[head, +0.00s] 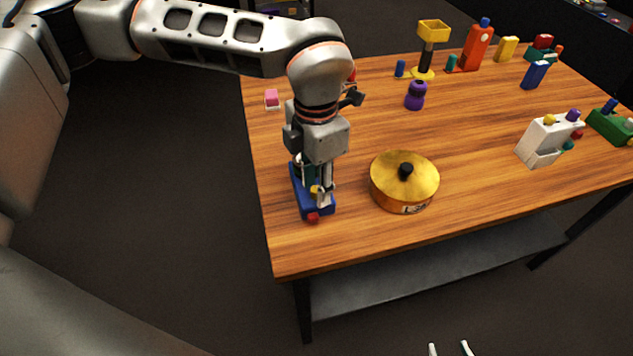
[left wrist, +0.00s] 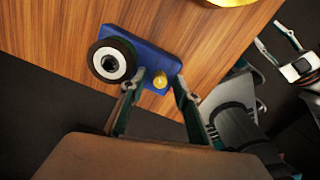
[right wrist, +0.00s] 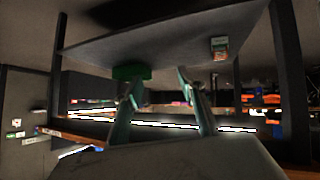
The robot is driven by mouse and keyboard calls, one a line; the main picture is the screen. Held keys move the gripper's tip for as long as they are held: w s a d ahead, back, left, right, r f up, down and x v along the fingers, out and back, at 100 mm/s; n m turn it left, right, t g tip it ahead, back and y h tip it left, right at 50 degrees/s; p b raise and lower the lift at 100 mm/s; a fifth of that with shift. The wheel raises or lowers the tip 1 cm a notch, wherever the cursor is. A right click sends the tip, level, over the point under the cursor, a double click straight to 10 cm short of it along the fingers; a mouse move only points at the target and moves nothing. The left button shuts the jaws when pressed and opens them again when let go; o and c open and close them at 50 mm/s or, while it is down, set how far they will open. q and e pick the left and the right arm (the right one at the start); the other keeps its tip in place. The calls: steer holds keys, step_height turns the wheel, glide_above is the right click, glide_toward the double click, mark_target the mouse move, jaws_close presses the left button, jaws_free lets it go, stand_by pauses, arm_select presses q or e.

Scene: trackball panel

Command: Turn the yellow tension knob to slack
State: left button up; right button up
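The blue trackball panel (head: 298,198) lies at the table's near left edge, partly hidden by my left gripper in the head view. The left wrist view shows the panel (left wrist: 150,57) with a black-and-white round trackball (left wrist: 110,61) and a small yellow knob (left wrist: 160,80). The yellow knob also shows in the head view (head: 315,190). My left gripper (left wrist: 154,84) is open above the panel, its fingers on either side of the knob with gaps; contact is not visible. My right gripper (head: 449,347) is open and empty, low in front of the table.
A round yellow-lidded pot (head: 391,190) stands close to the right of the panel. A red piece (head: 313,217) is at the panel's near end. A white box (head: 545,143), a purple object (head: 415,96) and several others stand farther off.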

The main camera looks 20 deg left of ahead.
arm_select(q)
jaws_close()
steer(key=shift+r, duration=0.1)
